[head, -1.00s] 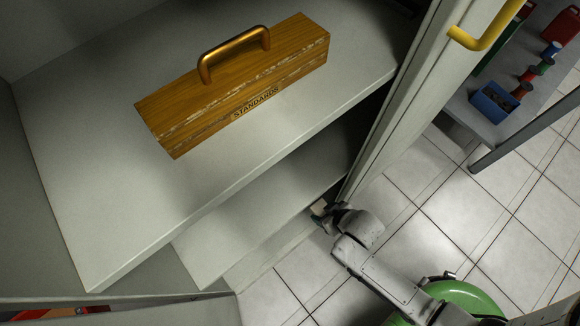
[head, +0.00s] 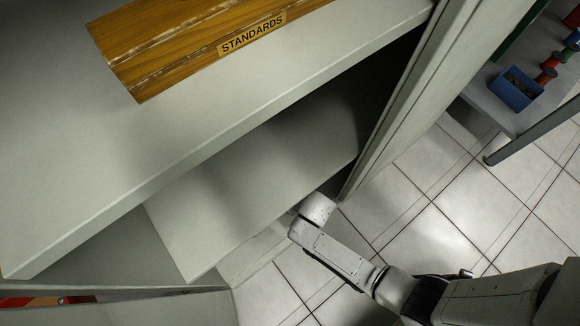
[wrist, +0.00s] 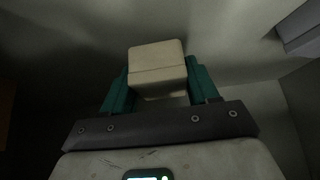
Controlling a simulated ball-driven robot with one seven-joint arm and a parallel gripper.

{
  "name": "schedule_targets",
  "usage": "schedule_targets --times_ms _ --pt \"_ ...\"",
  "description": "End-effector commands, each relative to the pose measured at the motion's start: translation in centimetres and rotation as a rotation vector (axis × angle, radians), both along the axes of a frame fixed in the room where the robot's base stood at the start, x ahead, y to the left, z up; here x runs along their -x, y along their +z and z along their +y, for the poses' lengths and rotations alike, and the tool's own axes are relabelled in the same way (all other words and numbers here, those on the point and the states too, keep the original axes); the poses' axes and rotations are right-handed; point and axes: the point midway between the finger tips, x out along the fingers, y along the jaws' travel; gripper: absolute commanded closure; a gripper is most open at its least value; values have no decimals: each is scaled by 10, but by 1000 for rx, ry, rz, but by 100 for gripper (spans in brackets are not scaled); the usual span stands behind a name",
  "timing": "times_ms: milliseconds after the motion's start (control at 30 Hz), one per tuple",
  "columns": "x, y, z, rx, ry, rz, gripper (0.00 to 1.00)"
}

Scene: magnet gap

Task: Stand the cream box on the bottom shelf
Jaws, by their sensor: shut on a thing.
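The cream box (wrist: 156,60) shows in the wrist view, a small block with rounded edges. My gripper (wrist: 160,84) is shut on it, with one teal finger on each side. In the head view the end of my arm reaches to the front edge of a lower shelf (head: 225,185); the gripper and the box are hidden there. Whether the box touches a surface I cannot tell. Whether this lower shelf is the lowest surface in the cabinet is not clear.
An upper shelf (head: 60,170) overhangs the lower one and bears a wooden case (head: 190,45) marked STANDARDS. A cabinet side post (head: 410,100) stands just right of my arm. A bench with a blue bin (head: 516,90) is farther right. The tiled floor (head: 430,170) between is clear.

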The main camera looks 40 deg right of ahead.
Motion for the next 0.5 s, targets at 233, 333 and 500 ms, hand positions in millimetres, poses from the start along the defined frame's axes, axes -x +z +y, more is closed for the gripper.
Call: schedule_targets --times_ms 233,333,500 --pt "1 -21 0 -1 -2 2 83" --pt "2 -20 0 -1 -2 2 83" --pt "2 -25 -1 -1 -2 2 83"
